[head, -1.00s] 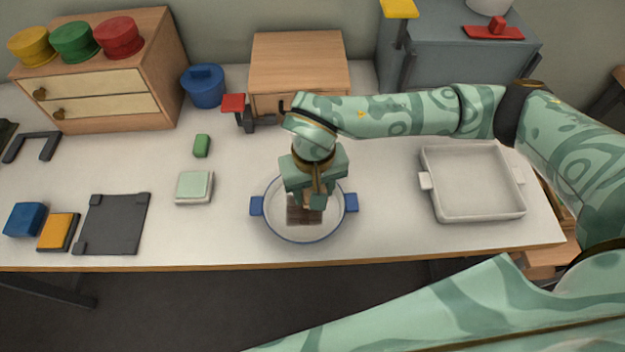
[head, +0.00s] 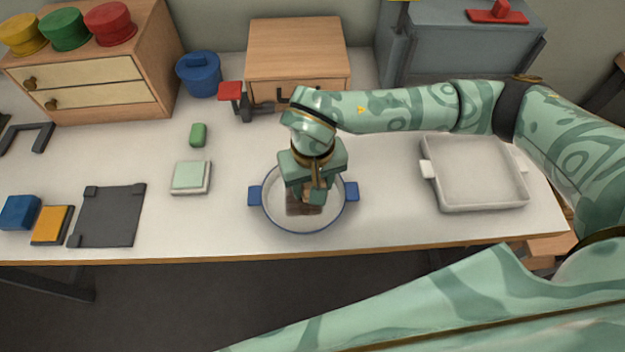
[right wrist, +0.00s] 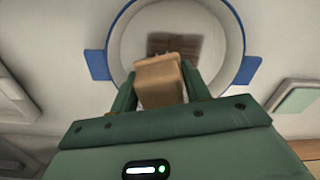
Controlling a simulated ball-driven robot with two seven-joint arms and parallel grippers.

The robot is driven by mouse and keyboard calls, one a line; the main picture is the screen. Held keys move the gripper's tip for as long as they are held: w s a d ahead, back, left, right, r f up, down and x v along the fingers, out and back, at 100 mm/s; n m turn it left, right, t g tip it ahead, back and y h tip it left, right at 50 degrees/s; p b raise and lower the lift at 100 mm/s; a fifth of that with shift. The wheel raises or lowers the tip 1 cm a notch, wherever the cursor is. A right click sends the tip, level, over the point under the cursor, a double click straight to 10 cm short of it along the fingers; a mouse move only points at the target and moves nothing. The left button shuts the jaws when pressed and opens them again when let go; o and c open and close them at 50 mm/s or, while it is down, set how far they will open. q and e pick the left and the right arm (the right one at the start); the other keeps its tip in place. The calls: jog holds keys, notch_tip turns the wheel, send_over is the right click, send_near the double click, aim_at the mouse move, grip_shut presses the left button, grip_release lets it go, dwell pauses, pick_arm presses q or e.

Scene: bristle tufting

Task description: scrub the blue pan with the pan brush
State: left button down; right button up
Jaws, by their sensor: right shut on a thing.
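The pan (head: 340,214) is a round white dish with a blue rim and two blue side handles. It stands near the table's front edge and also shows in the right wrist view (right wrist: 120,45). A dark brown patch (right wrist: 178,45) lies on its floor. My right gripper (head: 313,188) is over the pan, pointing down. It is shut on a tan wooden block, the pan brush (right wrist: 160,80). The bristles are hidden, so I cannot tell whether they touch the pan. My left gripper is not in view.
A white square dish (head: 478,205) stands to the right. A mint-topped block (head: 190,178), a green block (head: 198,134) and a dark grey board (head: 108,215) are to the left. A wooden box (head: 296,50) and a blue pot (head: 199,76) stand behind. The table beside the pan is clear.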

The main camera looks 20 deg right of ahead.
jog(key=shift+f+b, duration=0.35)
jog(key=shift+f, duration=0.55)
jog(key=shift+w+a+r, duration=0.1)
jog(key=shift+w+a, duration=0.15)
jog(key=shift+a, duration=0.6)
jog(key=shift+w+a, duration=0.25)
jog(key=shift+a, duration=0.6)
jog(key=shift+d, duration=0.1)
